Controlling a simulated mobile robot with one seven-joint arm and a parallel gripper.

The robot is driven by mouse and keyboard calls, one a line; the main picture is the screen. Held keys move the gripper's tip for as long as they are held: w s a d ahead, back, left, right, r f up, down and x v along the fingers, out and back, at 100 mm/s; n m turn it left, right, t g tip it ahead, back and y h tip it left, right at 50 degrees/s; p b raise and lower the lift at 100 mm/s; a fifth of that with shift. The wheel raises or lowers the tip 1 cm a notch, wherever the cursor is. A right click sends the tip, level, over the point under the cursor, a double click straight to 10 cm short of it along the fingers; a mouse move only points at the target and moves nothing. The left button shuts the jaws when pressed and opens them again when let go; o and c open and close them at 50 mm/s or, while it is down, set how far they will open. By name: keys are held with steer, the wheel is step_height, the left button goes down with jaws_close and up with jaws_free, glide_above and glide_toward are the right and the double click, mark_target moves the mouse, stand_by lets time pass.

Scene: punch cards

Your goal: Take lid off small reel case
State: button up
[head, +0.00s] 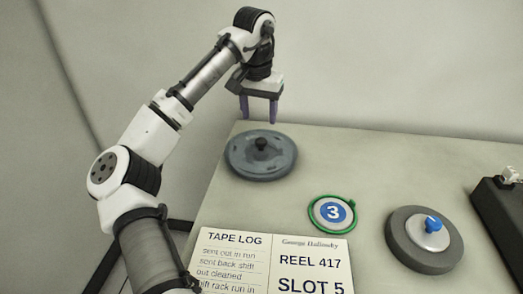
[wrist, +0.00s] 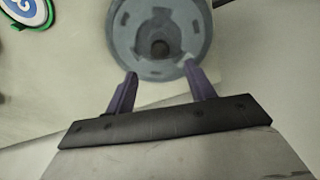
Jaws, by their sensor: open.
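A round blue-grey reel case (head: 261,158) with a small black knob (head: 262,144) at its centre lies near the far left corner of the table. In the wrist view the same case (wrist: 128,42) and its knob (wrist: 160,48) show just beyond my fingertips. My gripper (head: 259,120) points down behind the case in the head view, over the table's far edge. Its two purple fingers (wrist: 160,70) are apart with nothing between them. I cannot tell how high they are above the table.
A green-ringed disc marked 3 (head: 333,213) lies right of the case. A grey round item with a blue knob (head: 432,247) is further right, near a black box (head: 500,205). A tape log card (head: 270,262) lies in front. The table's far middle is clear.

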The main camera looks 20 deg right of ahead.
mark_target(261, 141)
steer(key=f, duration=0.8)
steer(key=shift+w+d+f, duration=0.25)
steer(key=shift+w+d, duration=0.05)
steer(key=shift+w, duration=0.1)
steer(key=c, duration=1)
steer(key=shift+c, duration=0.2)
steer(key=shift+r, duration=0.1)
step_height(261, 141, up, 28)
steer(key=p, duration=0.4)
